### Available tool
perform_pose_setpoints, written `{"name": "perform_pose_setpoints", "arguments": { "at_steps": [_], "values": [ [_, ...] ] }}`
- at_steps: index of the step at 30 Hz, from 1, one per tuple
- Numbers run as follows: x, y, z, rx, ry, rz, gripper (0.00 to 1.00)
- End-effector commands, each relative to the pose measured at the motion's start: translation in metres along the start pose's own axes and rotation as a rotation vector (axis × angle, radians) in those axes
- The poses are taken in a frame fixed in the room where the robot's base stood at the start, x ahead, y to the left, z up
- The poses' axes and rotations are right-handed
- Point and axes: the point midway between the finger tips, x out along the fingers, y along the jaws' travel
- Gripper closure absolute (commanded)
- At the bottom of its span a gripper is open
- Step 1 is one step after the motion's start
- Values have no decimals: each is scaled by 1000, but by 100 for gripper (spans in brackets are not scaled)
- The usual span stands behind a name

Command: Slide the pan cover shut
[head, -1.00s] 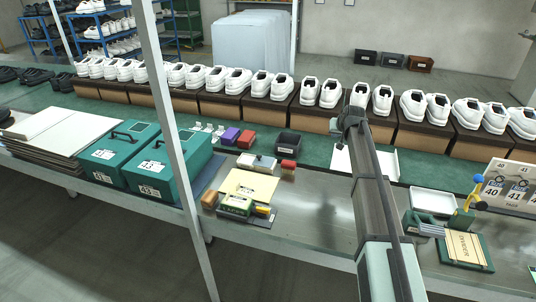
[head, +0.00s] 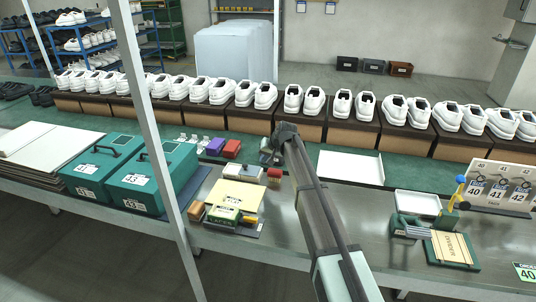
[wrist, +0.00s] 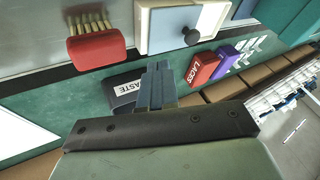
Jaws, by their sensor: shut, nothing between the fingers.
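The pan (head: 243,172) is a small pale box on the metal bench, left of the red brush. In the wrist view, the pan (wrist: 148,38) has a cream rim, and a blue-grey cover (wrist: 207,20) with a dark round knob (wrist: 191,37) lies on it. My gripper (wrist: 158,80) is shut and empty, over the dark waste bin and apart from the pan.
A red brush (wrist: 97,43) stands beside the pan. The dark waste bin (wrist: 124,92) is under my fingers. A red laces box (wrist: 202,69) and purple box (wrist: 227,59) stand nearby. Shoes on brown boxes (head: 247,120) line the back. A white tray (head: 350,168) lies right.

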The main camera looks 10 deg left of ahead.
Motion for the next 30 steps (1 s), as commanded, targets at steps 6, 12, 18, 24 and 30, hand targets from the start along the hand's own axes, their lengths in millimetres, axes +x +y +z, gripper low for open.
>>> {"name": "perform_pose_setpoints", "arguments": {
  "at_steps": [6,12,18,24,30],
  "values": [
    [37,-2,-1,-1,0,0,100],
    [49,-23,1,-1,0,0,100],
    [55,-31,2,-1,1,0,100],
    [56,-32,3,-1,2,1,100],
    [56,-32,2,-1,1,1,100]
  ]
}}
